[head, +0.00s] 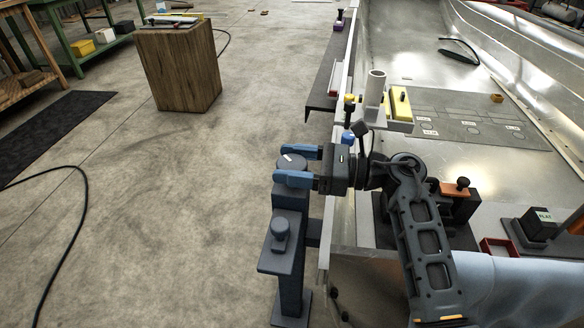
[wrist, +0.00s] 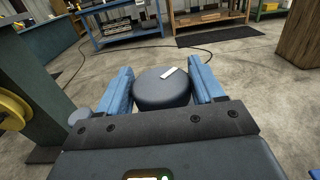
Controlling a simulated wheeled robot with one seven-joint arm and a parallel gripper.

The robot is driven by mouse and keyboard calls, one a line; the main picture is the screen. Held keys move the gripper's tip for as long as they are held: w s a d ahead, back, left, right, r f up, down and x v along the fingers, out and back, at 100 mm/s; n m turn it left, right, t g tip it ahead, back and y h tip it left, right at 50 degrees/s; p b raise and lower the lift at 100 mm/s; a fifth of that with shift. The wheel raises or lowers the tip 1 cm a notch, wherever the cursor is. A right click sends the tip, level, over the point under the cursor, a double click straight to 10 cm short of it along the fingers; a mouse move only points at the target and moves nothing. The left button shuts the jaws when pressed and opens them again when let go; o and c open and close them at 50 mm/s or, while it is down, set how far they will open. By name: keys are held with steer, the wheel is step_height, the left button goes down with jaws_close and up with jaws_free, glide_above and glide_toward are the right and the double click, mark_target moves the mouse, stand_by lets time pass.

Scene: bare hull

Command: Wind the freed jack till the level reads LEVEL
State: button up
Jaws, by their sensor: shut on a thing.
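The jack (head: 290,255) is a dark blue-grey upright post beside the hull's edge, with a round winding knob (head: 290,162) on top. The knob bears a white mark and also shows in the wrist view (wrist: 162,92). My gripper (head: 293,166) has its blue fingers on either side of the knob and is shut on it. A second, smaller knob (head: 280,230) sits on a side bracket lower on the jack. A dark box (head: 536,228) at the right has a small pale display with green letters, too small to read surely; I cannot tell if it is the level.
A yellow block (head: 400,104) and a grey cylinder (head: 375,88) stand on a ledge at the hull's edge. A red tray (head: 499,247) lies inside the hull.

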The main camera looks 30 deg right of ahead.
steer(key=shift+f+n+g+y+b, duration=0.1)
steer(key=shift+n+g+y+b, duration=1.15)
steer(key=shift+g, duration=0.75)
steer(key=shift+n, duration=0.35)
steer(key=o, duration=1)
steer(key=shift+c, duration=0.2)
steer(key=v, duration=0.7)
steer(key=shift+d, duration=0.35)
steer(key=shift+s, duration=0.15)
